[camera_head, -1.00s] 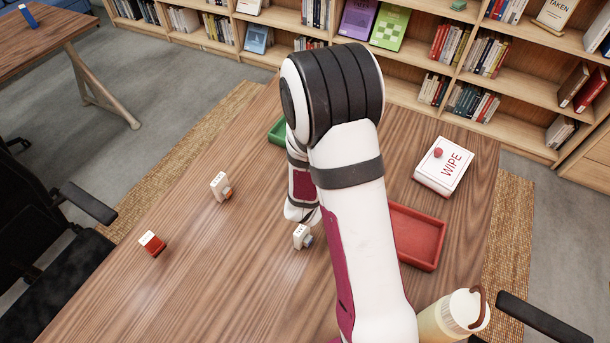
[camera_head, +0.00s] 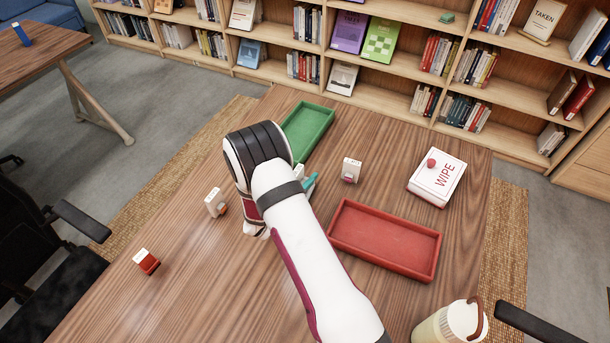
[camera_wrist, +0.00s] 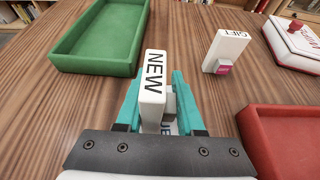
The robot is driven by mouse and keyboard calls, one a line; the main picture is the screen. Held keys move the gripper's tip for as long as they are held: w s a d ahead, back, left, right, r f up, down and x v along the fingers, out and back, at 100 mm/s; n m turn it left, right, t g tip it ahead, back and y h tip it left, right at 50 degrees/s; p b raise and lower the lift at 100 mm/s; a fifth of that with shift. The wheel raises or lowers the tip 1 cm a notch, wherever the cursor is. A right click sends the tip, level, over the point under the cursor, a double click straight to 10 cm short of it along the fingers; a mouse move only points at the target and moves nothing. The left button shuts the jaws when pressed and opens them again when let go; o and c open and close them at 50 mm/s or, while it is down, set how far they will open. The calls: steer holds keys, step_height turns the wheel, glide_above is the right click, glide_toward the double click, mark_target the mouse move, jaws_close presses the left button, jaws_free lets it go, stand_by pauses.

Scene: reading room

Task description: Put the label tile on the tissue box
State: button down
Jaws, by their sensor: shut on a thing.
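My gripper (camera_wrist: 158,88) is shut on a white label tile (camera_wrist: 155,65) marked NEW, with a teal finger on each side. In the head view the gripper (camera_head: 308,181) is near the green tray, mostly hidden behind my arm. A flat white box (camera_head: 437,176) marked WIPE, with a red knob on top, appears to be the tissue box. It sits at the right of the table and shows partly in the wrist view (camera_wrist: 295,45), right of the gripper and apart from it. A tile marked GIFT (camera_wrist: 226,50) stands between them.
A green tray (camera_head: 325,133) lies beyond the gripper and a red tray (camera_head: 343,246) to its right. Another white tile (camera_head: 213,200) and a red-and-white piece (camera_head: 146,261) stand at left. Part-hidden lettering shows below the fingers.

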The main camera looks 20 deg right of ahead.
steer(key=shift+f, duration=0.1)
steer(key=c, duration=0.5)
jaws_free()
